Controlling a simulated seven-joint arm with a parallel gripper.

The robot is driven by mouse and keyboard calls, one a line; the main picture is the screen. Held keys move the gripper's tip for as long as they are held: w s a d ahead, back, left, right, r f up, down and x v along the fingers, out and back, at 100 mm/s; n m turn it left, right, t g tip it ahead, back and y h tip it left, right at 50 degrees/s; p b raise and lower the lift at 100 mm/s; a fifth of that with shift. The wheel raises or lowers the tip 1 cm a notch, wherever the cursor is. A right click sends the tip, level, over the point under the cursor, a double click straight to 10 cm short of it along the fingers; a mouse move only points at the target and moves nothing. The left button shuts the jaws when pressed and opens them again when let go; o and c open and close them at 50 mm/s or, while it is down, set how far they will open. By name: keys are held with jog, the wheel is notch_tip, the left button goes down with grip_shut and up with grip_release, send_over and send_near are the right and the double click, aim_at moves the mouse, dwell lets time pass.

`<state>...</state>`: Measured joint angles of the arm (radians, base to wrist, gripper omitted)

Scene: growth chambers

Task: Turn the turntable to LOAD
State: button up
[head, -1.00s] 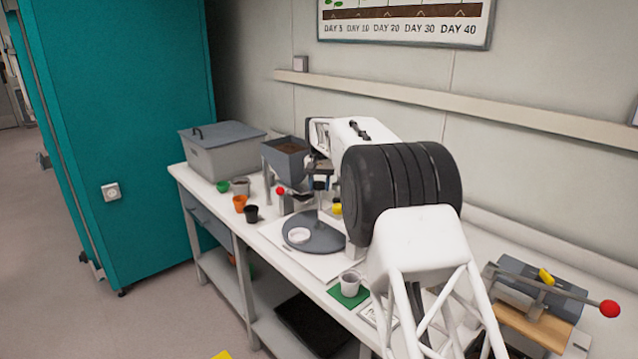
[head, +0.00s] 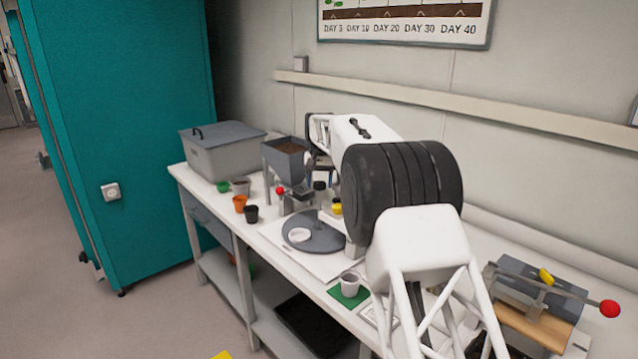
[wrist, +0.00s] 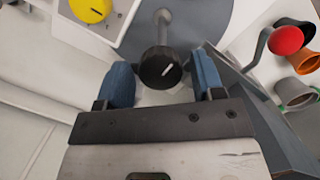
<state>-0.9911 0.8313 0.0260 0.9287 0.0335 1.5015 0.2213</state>
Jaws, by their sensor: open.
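The turntable (head: 325,239) is a grey disc on a white base plate on the bench, with a white ring-shaped piece (head: 299,235) on it. In the wrist view the turntable (wrist: 205,28) lies beyond my fingers. Gaps show between the knob and both fingers. In the head view my arm hides most of the gripper. I cannot read any LOAD mark.
A red ball-ended lever (wrist: 286,41) and a grey hopper (head: 287,160) stand close by. A yellow dial (wrist: 90,8) is on the other side. Orange (head: 240,203) and black (head: 251,213) pots stand near the front edge. A white cup (head: 350,284) sits on a green mat.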

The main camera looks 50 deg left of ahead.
jog(key=shift+r, duration=2.85)
